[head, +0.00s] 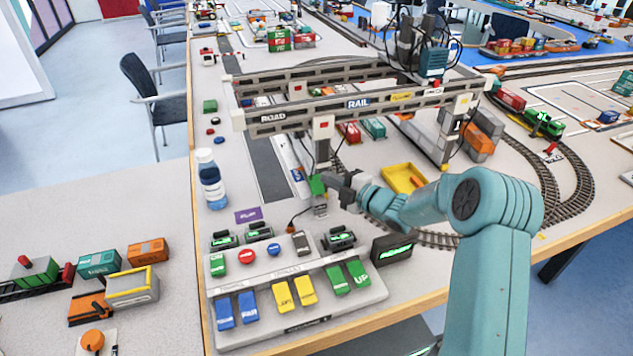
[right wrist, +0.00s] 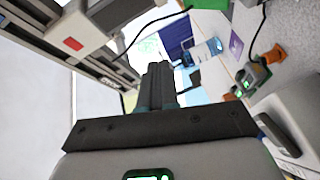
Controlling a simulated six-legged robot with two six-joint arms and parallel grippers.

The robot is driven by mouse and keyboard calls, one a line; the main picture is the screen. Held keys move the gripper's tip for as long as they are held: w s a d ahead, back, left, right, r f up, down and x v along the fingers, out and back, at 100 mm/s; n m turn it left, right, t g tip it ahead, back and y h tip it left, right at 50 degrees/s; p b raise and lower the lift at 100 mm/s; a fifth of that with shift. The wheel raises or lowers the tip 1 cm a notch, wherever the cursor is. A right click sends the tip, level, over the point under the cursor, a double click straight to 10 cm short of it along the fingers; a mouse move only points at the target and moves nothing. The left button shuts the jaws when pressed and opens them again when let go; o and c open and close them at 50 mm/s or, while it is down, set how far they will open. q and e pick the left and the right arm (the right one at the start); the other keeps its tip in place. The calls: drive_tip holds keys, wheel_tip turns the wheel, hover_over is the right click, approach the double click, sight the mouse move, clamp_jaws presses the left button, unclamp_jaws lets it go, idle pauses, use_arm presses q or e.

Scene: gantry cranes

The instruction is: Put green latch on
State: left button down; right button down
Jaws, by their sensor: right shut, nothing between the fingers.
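A small green block, which looks like the green latch (head: 316,187), shows low on the near leg of the gantry crane (head: 322,150). My right gripper (head: 331,182) reaches in from the right, with its tips right beside the green block. I cannot tell whether they touch it. In the right wrist view the dark fingers of this gripper (right wrist: 158,84) are together with nothing between them. The crane's beam and a red-marked white block (right wrist: 72,43) show at the upper left there. My left gripper is not in view.
A control panel (head: 290,262) with coloured switches stands in front of the crane leg. A water bottle (head: 211,182) stands to the left and a yellow tray (head: 404,178) to the right. Small train cars (head: 98,264) sit on the left table.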

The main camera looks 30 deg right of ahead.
sight(316, 184)
drive_tip(key=w+f+b, duration=0.1)
drive_tip(key=w+f, duration=0.1)
drive_tip(key=w+d+f+b, duration=0.1)
drive_tip(key=w+f+b, duration=0.1)
drive_tip(key=w+f, duration=0.1)
drive_tip(key=shift+w+d+f, duration=0.15)
drive_tip(key=shift+w+f, duration=0.1)
drive_tip(key=shift+w, duration=0.05)
idle(0.4)
idle(1.5)
drive_tip(key=shift+w+f+b, duration=0.3)
drive_tip(key=shift+f+b, duration=0.05)
drive_tip(key=shift+b, duration=0.55)
drive_tip(key=shift+r, duration=0.1)
